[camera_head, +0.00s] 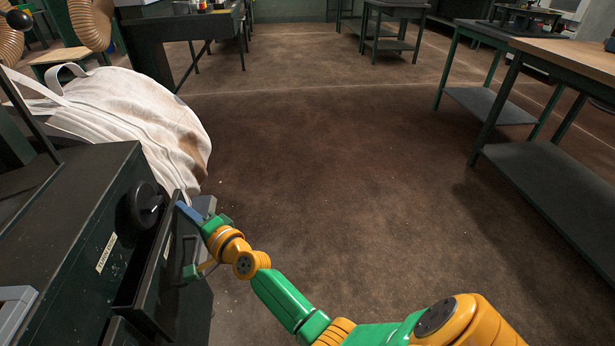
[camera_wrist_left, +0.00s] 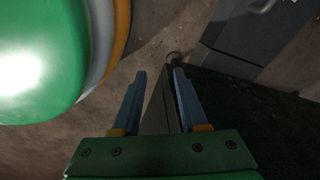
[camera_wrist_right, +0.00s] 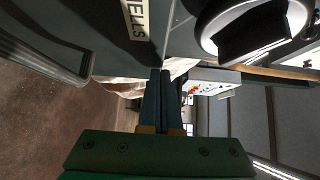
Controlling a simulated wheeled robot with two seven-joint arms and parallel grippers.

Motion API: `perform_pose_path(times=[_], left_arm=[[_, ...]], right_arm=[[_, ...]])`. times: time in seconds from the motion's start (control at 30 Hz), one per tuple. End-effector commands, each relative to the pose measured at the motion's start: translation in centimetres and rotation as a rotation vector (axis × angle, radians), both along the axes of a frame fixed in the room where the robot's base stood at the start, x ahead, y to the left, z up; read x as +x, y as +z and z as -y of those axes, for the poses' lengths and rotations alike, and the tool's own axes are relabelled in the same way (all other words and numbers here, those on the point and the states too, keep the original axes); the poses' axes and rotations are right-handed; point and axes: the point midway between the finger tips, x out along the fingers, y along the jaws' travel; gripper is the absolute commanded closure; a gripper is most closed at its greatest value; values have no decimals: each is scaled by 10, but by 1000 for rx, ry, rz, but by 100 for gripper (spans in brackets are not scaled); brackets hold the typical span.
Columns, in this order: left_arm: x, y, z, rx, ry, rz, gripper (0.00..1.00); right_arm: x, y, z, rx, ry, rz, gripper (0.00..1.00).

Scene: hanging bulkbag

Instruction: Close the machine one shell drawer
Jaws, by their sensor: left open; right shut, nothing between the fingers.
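The dark green shell drawer (camera_head: 170,268) stands partly pulled out of the dark cabinet (camera_head: 75,220) at the lower left of the head view. A gap shows between its front panel and the cabinet face. My right gripper (camera_head: 183,209) is shut and empty, its blue fingers by the far upper corner of the drawer front; I cannot tell if they touch. In the right wrist view, the shut fingers (camera_wrist_right: 160,75) are below a label ending in "ELLS" (camera_wrist_right: 131,20). My left gripper (camera_wrist_left: 158,72) is open, a dark panel edge showing between its fingers.
A black round fitting (camera_head: 143,205) sits on the cabinet near the drawer. A white bulk bag (camera_head: 140,115) bulges behind the cabinet. Workbenches (camera_head: 560,60) stand to the right. The brown floor (camera_head: 340,180) in the middle is clear.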

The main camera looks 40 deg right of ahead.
Motion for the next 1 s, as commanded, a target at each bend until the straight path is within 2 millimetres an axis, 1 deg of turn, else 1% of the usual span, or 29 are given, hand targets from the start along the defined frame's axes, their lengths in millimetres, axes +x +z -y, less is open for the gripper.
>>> perform_pose_path(times=[0.13,0.33,0.57,1.0], left_arm=[[4,-1,8,-13,2,6,57],[6,-1,14,-22,3,8,57],[5,-1,13,-21,2,5,57],[4,0,5,-7,-2,4,57]], right_arm=[[9,-1,-14,1,1,1,100],[16,0,-23,-1,0,1,100],[17,1,-26,-1,1,2,100],[17,2,-27,1,3,4,100]])
